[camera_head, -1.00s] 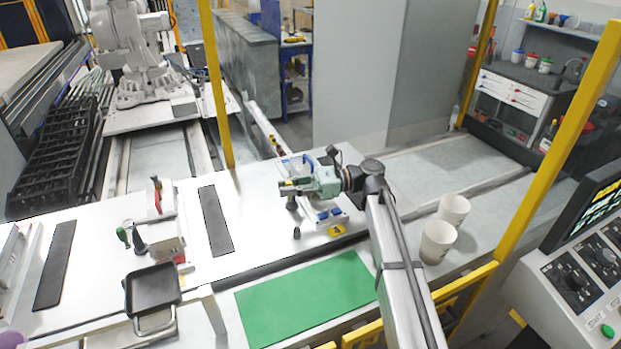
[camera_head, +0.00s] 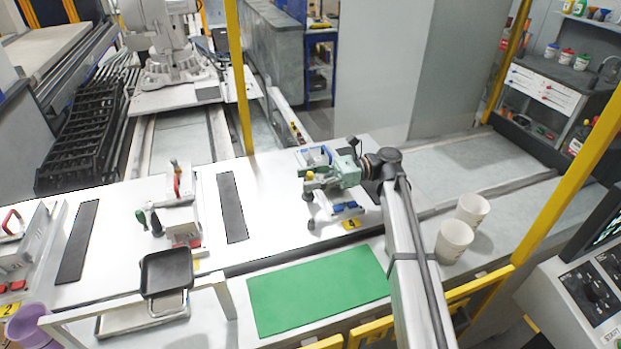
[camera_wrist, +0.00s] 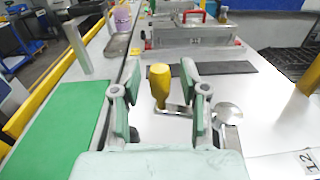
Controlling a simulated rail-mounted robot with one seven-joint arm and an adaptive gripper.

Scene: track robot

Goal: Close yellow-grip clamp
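The yellow-grip clamp is on the white bench, in the head view, partly hidden by my gripper. Its yellow grip (camera_head: 309,176) shows at my fingers' tips, and in the wrist view the yellow grip (camera_wrist: 160,84) stands upright on a metal arm. My gripper (camera_wrist: 160,76) is open, with one finger on each side of the yellow grip. A gap shows on both sides, so the fingers do not appear to touch it. In the head view my gripper (camera_head: 318,181) reaches in from the right. The clamp's blue parts (camera_head: 345,207) sit below it.
A fixture with a red handle (camera_head: 177,186) and a green grip (camera_head: 142,217) stands left on the bench. A dark strip (camera_head: 232,207) lies between. A green mat (camera_head: 315,290) is in front, a black pan (camera_head: 166,271) front left, and two white cups (camera_head: 455,240) stand right.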

